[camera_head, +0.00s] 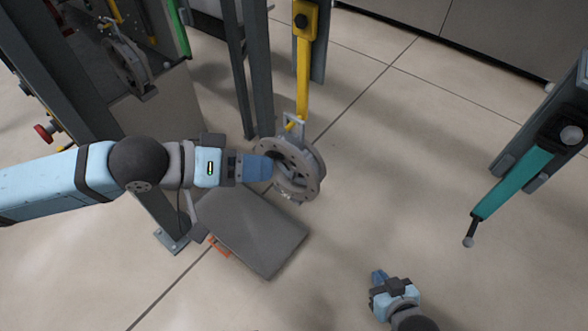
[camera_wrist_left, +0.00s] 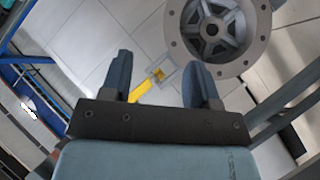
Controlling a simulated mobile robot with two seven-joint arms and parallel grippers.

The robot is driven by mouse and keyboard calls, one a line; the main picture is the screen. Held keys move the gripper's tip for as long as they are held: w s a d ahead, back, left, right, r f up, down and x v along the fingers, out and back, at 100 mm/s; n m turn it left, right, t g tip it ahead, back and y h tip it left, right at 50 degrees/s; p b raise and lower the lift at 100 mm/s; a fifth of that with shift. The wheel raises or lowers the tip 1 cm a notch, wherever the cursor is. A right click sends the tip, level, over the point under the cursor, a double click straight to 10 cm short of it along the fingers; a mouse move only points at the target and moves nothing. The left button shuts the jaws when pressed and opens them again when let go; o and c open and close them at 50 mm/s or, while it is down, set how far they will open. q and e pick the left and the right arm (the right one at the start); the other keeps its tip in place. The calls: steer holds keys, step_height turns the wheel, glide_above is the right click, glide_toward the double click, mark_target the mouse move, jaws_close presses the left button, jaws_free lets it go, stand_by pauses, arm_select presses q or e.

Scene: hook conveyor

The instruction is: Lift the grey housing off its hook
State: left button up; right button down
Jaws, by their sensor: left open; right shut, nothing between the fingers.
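The grey housing (camera_head: 297,172), a round flanged part with spokes, hangs at the lower end of a yellow hook (camera_head: 303,80). My left gripper (camera_head: 268,167) is at the housing's left side in the head view, close to it; contact cannot be told there. In the left wrist view the housing (camera_wrist_left: 212,30) is at the upper right, beyond the right finger. The open fingers of my left gripper (camera_wrist_left: 160,78) have the yellow hook's end and a small grey bracket (camera_wrist_left: 165,72) showing in the gap. My right gripper (camera_head: 379,279) is shut and empty, low over the floor.
A grey plate (camera_head: 255,232) lies below my left gripper. Grey posts (camera_head: 250,70) stand behind it. A teal hook (camera_head: 513,182) with a ball end hangs empty at the right. Another round grey part (camera_head: 125,62) is at the upper left. Floor between the hooks is clear.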

mark_target(305, 173)
arm_select(q)
steer(key=shift+n+y, duration=0.5)
steer(key=shift+n, duration=0.3)
steer(key=x, duration=0.7)
steer(key=f+x, duration=0.1)
steer(key=x, duration=0.2)
steer(key=shift+w+a+f, duration=0.1)
steer(key=shift+w+f, duration=0.05)
steer(key=shift+w, duration=0.1)
steer(key=c, duration=1)
